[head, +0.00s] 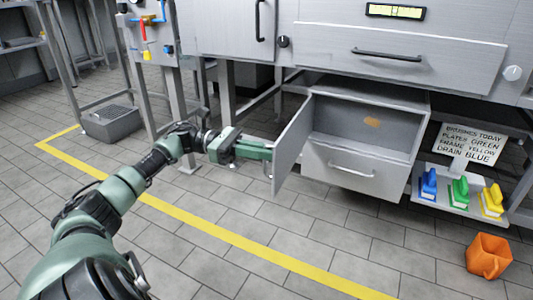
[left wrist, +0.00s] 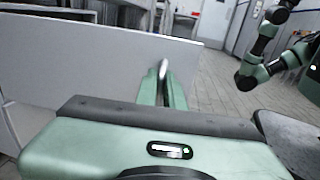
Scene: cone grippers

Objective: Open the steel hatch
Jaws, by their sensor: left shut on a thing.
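The steel hatch (head: 293,146) is a flat grey door on the left side of the low cabinet's upper compartment. It stands swung wide open, jutting toward me, and the compartment behind it shows. My left gripper (head: 266,153) is shut on the hatch's handle at its outer edge. In the left wrist view the green fingers (left wrist: 163,95) close around the bright bar handle (left wrist: 163,70), beside the grey hatch panel (left wrist: 90,65). Part of my right arm shows at the upper right of that view, but its gripper does not.
The open compartment (head: 350,125) holds a small orange-brown patch or item. A closed drawer (head: 345,183) lies below. A shelf at right holds blue, green and yellow brushes and a sign (head: 467,144). An orange bucket (head: 488,256) stands on the floor. A yellow line (head: 205,224) crosses clear tiles.

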